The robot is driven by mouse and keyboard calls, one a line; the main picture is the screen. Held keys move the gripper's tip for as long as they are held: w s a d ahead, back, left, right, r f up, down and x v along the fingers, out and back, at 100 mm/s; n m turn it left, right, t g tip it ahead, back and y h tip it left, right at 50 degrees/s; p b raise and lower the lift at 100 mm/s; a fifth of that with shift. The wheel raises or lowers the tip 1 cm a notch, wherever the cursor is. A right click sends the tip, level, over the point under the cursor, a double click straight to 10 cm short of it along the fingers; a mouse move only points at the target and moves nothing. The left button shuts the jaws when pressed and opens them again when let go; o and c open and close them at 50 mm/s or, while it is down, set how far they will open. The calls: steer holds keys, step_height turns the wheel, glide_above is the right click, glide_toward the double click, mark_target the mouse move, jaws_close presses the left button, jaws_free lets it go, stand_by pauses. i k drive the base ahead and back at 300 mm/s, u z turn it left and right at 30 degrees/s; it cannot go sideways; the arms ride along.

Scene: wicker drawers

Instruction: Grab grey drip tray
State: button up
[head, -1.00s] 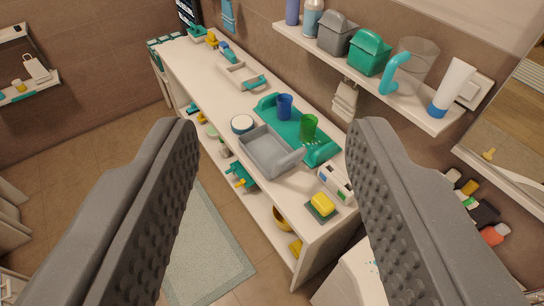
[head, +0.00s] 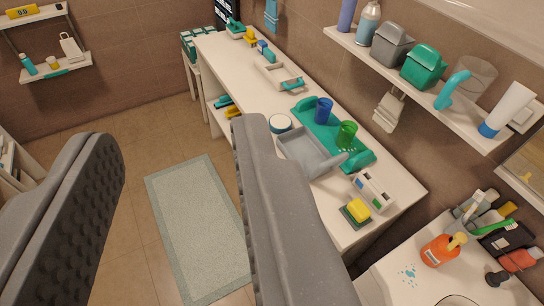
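The grey drip tray (head: 302,150) sits on the white counter in the head view, right of centre. It lies in front of a teal tray (head: 357,155) that holds a blue cup (head: 323,110) and a green cup (head: 346,134). My gripper (head: 178,150) is open and empty, its two grey textured fingers wide apart. It is nearer the camera than the counter, and the gap between the fingers shows floor. The right finger overlaps the view of the counter's front and hides part of it close to the grey tray.
The white counter (head: 228,58) runs along the wall. A round white-and-blue container (head: 279,123) stands beside the grey tray, and a yellow sponge (head: 357,210) lies nearer. A wall shelf (head: 400,85) with bins hangs above. A pale rug (head: 195,220) covers open floor.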

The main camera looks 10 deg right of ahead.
mark_target(300, 144)
steer(key=u, duration=1.45)
steer(key=i, duration=2.45)
steer(key=z, duration=3.4)
steer(key=i, duration=0.3)
steer(key=z, duration=0.45)
